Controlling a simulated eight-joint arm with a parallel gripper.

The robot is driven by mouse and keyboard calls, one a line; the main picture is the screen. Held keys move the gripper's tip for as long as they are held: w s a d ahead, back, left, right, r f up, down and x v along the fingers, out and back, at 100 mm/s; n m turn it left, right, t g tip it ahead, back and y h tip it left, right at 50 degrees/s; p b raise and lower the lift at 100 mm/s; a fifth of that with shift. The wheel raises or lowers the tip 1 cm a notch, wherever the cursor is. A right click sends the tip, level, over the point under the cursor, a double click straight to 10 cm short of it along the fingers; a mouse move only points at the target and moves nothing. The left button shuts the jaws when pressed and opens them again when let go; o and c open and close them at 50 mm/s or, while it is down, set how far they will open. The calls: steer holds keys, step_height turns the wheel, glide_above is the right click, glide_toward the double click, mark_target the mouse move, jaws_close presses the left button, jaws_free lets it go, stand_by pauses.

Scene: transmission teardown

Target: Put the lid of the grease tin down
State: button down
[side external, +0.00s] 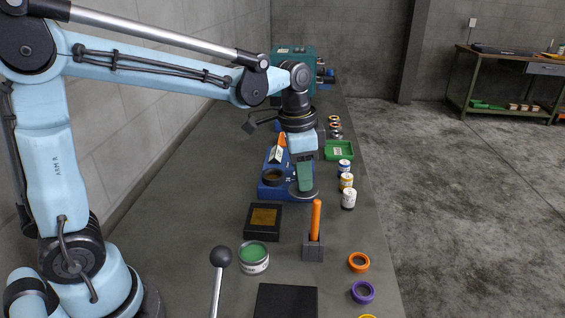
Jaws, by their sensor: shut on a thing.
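The grease tin (254,259) stands upright on the bench, left of centre near the front, with its top open and green grease showing. My gripper (304,183) points down over the middle of the bench, beyond the tin and to its right. It is shut on a dark grey disc, the lid (293,190), which hangs about level below the fingers. The lid looks clear of the bench, but its height is hard to tell from this side. The fingers hide part of the lid.
A black box with a tan pad (263,218) and an orange-handled tool in a block (313,248) stand nearby. A blue fixture (271,190) is behind the lid. Small cans (348,199) line the right edge. Bare bench shows between tin and tool block.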

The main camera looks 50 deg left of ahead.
steer(key=shift+w+f, duration=0.75)
steer(key=shift+f, duration=1.35)
steer(key=shift+w+f, duration=0.75)
steer(key=shift+f, duration=1.35)
steer(key=shift+w+f, duration=0.75)
steer(key=shift+f, duration=1.35)
steer(key=shift+f, duration=0.1)
steer(key=c, duration=1)
jaws_free()
